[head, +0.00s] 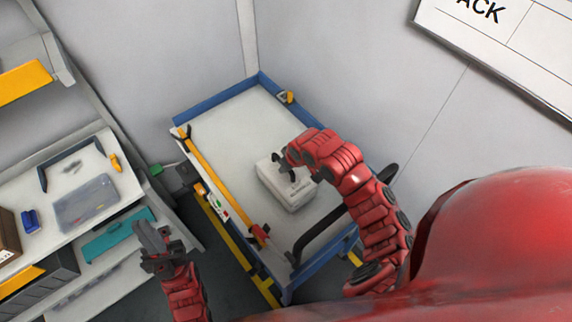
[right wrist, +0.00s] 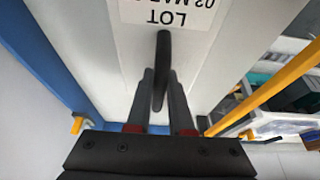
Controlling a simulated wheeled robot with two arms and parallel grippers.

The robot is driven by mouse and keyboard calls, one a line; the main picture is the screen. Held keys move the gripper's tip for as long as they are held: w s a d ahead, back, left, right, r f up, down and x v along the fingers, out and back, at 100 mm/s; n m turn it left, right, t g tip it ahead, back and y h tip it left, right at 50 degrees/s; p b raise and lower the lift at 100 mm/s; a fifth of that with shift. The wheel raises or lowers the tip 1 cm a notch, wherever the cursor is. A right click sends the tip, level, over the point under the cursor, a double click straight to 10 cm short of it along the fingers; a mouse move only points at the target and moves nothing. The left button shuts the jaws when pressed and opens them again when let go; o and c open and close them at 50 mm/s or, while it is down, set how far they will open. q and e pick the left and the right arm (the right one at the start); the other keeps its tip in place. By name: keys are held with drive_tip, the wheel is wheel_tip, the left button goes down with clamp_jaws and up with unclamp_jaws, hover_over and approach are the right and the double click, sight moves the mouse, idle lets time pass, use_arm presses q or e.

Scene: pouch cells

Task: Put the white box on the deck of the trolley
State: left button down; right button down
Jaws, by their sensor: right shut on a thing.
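The white box (head: 287,188) is over the pale deck of the trolley (head: 228,122), toward its near right part; I cannot tell for sure whether its bottom touches the deck. My right gripper (head: 287,165) is at the top of the box, shut on its dark handle. In the right wrist view the handle (right wrist: 162,65) stands between the two fingers (right wrist: 160,95), above the box's upside-down printed label (right wrist: 170,12). My left gripper (head: 153,238) is empty, with its fingers apart, left of the trolley.
The trolley has a blue rim (head: 215,97), a yellow bar (head: 205,163) on its left side and a black push handle (head: 335,222). A workbench (head: 120,195) with a clear bin (head: 86,203) and a teal tray (head: 118,235) stands at left. The deck's far part is bare.

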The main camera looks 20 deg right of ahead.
drive_tip(key=c, duration=0.8)
unclamp_jaws()
drive_tip(key=shift+r, duration=0.1)
drive_tip(key=shift+s+r+b, duration=0.2)
drive_tip(key=shift+r+b, duration=0.1)
drive_tip(key=shift+r, duration=0.15)
drive_tip(key=b+v, duration=0.2)
drive_tip(key=v, duration=0.3)
drive_tip(key=shift+d+r, duration=0.15)
drive_tip(key=shift+r, duration=0.2)
drive_tip(key=p+v, duration=0.1)
drive_tip(key=v, duration=0.4)
drive_tip(key=shift+s+r, duration=0.1)
drive_tip(key=shift+s, duration=0.1)
